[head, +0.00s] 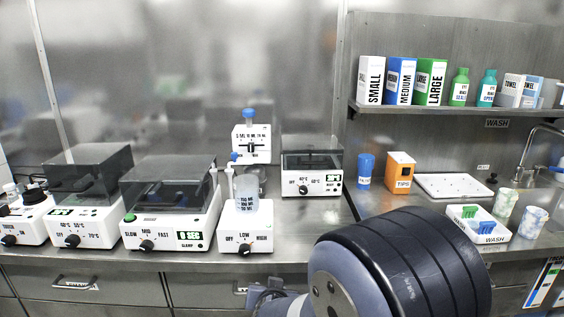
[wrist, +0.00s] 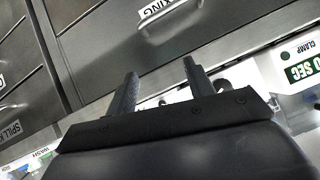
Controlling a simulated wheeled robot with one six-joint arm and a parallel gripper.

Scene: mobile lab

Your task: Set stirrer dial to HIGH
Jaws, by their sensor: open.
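The stirrer (head: 233,230) is a white box on the bench in the head view, with a clear beaker (head: 245,190) on top. Its front carries the words OFF, LOW and HIGH above a black dial (head: 244,250). The dial's pointer is too small to read. My gripper (wrist: 160,68) is open and empty in the wrist view, its two dark fingers apart in front of the drawer fronts and bench edge. In the head view my arm is below and right of the stirrer, and the fingers cannot be made out clearly. The fingers are not seen touching the dial.
A lidded device (head: 170,222) marked SLOW, MID, FAST stands left of the stirrer. A heater (head: 312,181) stands behind right. Drawers with a handle (head: 75,283) run below the bench edge.

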